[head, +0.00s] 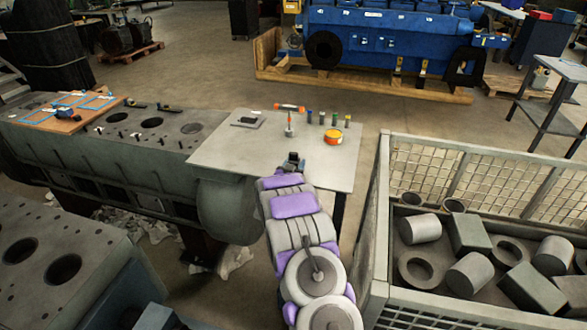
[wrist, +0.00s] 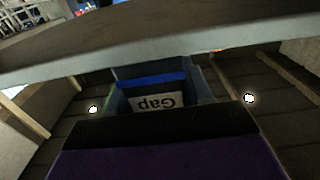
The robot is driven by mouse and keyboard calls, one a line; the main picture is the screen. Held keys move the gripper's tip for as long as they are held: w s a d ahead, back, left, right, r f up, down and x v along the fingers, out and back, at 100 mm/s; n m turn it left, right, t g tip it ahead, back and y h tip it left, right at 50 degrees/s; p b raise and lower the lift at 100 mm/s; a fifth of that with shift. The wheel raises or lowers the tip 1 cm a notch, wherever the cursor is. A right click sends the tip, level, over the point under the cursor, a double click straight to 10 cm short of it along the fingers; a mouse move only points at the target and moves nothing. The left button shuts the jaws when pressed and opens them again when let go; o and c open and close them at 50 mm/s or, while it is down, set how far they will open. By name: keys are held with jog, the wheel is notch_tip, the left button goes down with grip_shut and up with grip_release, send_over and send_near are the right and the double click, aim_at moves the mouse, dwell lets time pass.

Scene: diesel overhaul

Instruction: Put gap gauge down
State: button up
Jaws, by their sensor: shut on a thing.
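My gripper (head: 293,160) is at the front edge of the grey table (head: 222,150) in the head view. In the wrist view it is shut on the gap gauge, whose white label (wrist: 155,103) reads "Gap" upside down below a blue band. The gauge is too small to make out in the head view. The table's edge (wrist: 150,48) crosses the wrist view just beyond the gauge. I cannot tell whether the gauge touches the table.
On the table stand an orange-and-yellow tin (head: 333,136), several small bottles (head: 321,118), a red-and-white tube (head: 289,107) and a dark flat pad (head: 248,120). The front left of the tabletop is clear. A mesh crate (head: 378,235) of metal parts stands at right, an engine block (head: 105,150) at left.

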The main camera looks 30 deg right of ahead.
aim_at(293, 160)
grip_shut()
jog(key=shift+r, duration=0.15)
jog(key=shift+r, duration=0.3)
notch_tip(293, 160, up, 3)
jog(key=shift+s+a+r+p, duration=0.1)
jog(key=shift+s+p, duration=0.05)
jog(key=shift+p, duration=0.55)
jog(key=s+a+p, duration=0.1)
jog(key=s+a, duration=0.2)
jog(key=s, duration=0.4)
jog(key=s+a+r+p, duration=0.1)
jog(key=s+a, duration=0.3)
jog(key=s, duration=0.3)
jog(key=w+a+r+n+t+y, duration=0.2)
jog(key=a+y, duration=0.4)
jog(key=a, duration=0.8)
jog(key=w+a+r+n+t+y, duration=0.2)
jog(key=a+n+t+y, duration=0.2)
jog(key=a, duration=1.1)
jog(key=n+y, duration=0.3)
jog(key=shift+w+n, duration=0.3)
jog(key=shift+w, duration=0.1)
jog(key=shift+r, duration=0.1)
